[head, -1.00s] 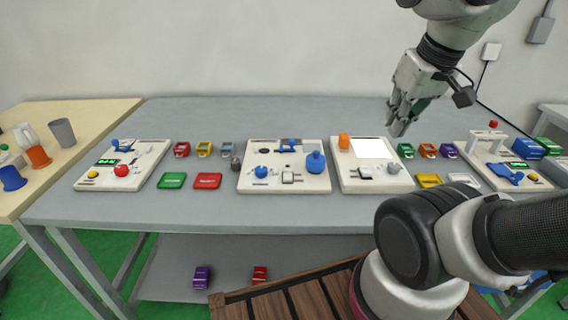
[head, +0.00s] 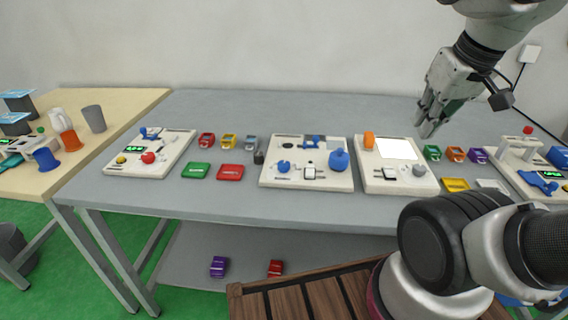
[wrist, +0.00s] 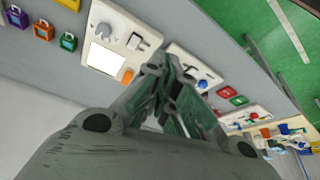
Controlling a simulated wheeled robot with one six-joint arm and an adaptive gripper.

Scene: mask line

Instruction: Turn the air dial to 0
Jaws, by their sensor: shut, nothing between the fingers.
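The boards carry several knobs, and no label is readable, so I cannot tell which one is the air dial. A blue round knob (head: 283,166) sits on the middle white board (head: 272,182), and it also shows in the wrist view (wrist: 203,84). A grey round knob (head: 419,171) sits on the white board with the bright panel (head: 369,187), and it also shows in the wrist view (wrist: 104,30). My gripper (head: 426,122) is shut and empty, raised above the back right of the table, apart from both knobs. Its fingertips show in the wrist view (wrist: 167,62).
A left board (head: 118,163) has a green display and red knob. Small coloured blocks and flat cases, such as a red case (head: 230,172), lie between boards. A large blue knob (head: 339,160) stands on the middle board. A wooden side table (head: 150,97) holds cups.

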